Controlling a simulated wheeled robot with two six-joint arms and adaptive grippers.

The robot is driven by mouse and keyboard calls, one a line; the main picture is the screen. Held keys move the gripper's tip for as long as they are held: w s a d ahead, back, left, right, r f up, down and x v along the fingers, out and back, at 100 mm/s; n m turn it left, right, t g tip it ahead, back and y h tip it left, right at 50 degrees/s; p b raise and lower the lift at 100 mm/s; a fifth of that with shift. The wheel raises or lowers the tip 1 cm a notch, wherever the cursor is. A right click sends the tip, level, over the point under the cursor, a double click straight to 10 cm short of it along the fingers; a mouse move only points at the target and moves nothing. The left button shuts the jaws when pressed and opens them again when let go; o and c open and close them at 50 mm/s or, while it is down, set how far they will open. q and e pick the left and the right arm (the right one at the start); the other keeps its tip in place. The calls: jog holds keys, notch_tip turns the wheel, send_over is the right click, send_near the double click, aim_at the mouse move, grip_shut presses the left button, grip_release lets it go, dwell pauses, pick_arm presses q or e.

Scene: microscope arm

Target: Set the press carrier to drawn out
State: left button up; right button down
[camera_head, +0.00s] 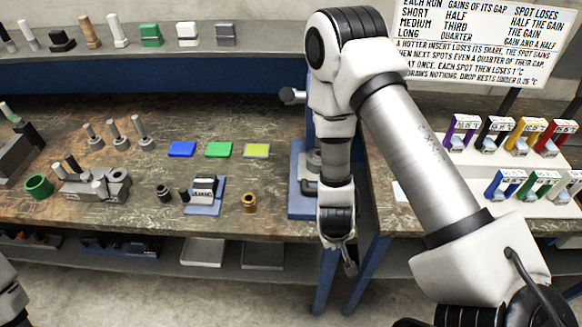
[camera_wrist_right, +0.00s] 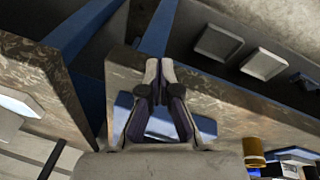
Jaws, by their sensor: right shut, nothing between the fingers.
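A blue press (camera_head: 298,203) stands at the right end of the left bench, mostly hidden behind my right arm. A dark grey part, possibly its carrier (camera_head: 308,187), shows low in its frame; I cannot tell how far out it is. A grey knob (camera_head: 290,95) sticks out to the left near its top. My right gripper (camera_head: 350,268) points down in front of the bench edge, just right of the press base. In the right wrist view the fingers (camera_wrist_right: 160,66) are shut and empty, in front of a blue base (camera_wrist_right: 207,125). My left gripper is not in view.
A brass ring (camera_head: 249,202) and a labelled block on a blue stand (camera_head: 204,195) are left of the press. Coloured plates (camera_head: 219,149) lie behind them. A gap separates this bench from the right one with coloured holders (camera_head: 508,140). Trays (camera_head: 203,251) lie on the shelf below.

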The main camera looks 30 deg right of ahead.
jog(key=w+d+r, duration=0.1)
jog(key=w+r, duration=0.1)
jog(key=w+r+m, duration=0.1)
jog(key=w+r, duration=0.1)
jog(key=w+d+r+m, duration=0.1)
jog(key=w+r, duration=0.1)
jog(key=w, duration=0.1)
jog(key=shift+d+r+t, duration=0.25)
jog(key=shift+d+t, duration=0.05)
jog(key=shift+t, duration=0.1)
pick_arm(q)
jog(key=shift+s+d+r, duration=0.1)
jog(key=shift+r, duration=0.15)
pick_arm(e)
jog(key=w+r+m+t, duration=0.1)
jog(key=w+r+m, duration=0.1)
jog(key=w+r, duration=0.4)
jog(key=shift+w+d+r+y, duration=0.2)
jog(key=shift+w+r+y, duration=0.15)
jog(key=shift+r, duration=0.35)
jog(key=b+x, duration=0.2)
jog(key=x, duration=0.8)
jog(key=shift+d+f+b, duration=0.1)
jog(key=shift+d+b, duration=0.05)
jog(key=shift+b, duration=0.25)
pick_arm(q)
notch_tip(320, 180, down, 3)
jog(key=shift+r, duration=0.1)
